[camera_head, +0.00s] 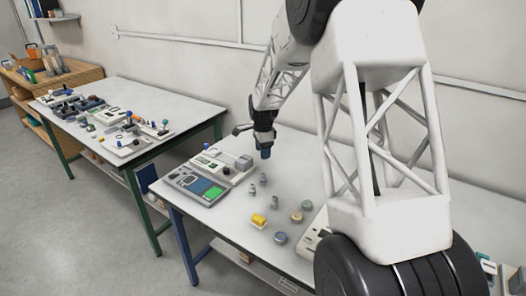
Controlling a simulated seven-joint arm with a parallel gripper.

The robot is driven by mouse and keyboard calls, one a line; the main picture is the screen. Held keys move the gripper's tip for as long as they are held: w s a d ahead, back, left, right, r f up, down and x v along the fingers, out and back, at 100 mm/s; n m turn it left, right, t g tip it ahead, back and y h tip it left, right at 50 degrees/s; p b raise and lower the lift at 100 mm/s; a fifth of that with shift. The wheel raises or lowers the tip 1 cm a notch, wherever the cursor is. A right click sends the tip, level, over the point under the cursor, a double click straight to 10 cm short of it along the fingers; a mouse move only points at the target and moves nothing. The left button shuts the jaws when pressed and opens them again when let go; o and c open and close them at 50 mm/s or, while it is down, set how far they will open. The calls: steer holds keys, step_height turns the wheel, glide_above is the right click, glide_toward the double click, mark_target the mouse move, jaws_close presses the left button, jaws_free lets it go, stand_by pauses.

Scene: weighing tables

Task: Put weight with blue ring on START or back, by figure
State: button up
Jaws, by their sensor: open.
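My gripper (265,144) is above the near table, over its back part, pointing down. It is open; its blue tips look small here. Several small weights stand on the table below and in front of it: slim grey ones (274,202), and squat round ones (281,238) with yellowish tops on some. A blue ring cannot be made out on any of them. A flat grey panel (187,181) with blue and green areas lies at the table's left corner. No START lettering is readable.
A pale device (222,168) with a grey block (244,162) stands behind the panel. A yellow object (258,220) lies near the front edge. Another pale device (313,234) is partly hidden by my arm. A second, cluttered table (190,108) stands to the left.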

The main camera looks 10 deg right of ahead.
stand_by(0.3)
steer(key=s+d+r+n+t, duration=0.1)
steer(key=s+r+n, duration=0.3)
steer(key=s+r, duration=0.6)
steer(key=s+r+n, duration=0.4)
steer(key=s+r, duration=0.2)
steer(key=s, duration=0.9)
steer(key=s+n+t, duration=0.1)
steer(key=s+n, duration=0.7)
steer(key=s, duration=2)
steer(key=shift+s+d+r+t, duration=0.25)
steer(key=shift+s+r+t, duration=0.05)
steer(key=shift+s+r, duration=0.05)
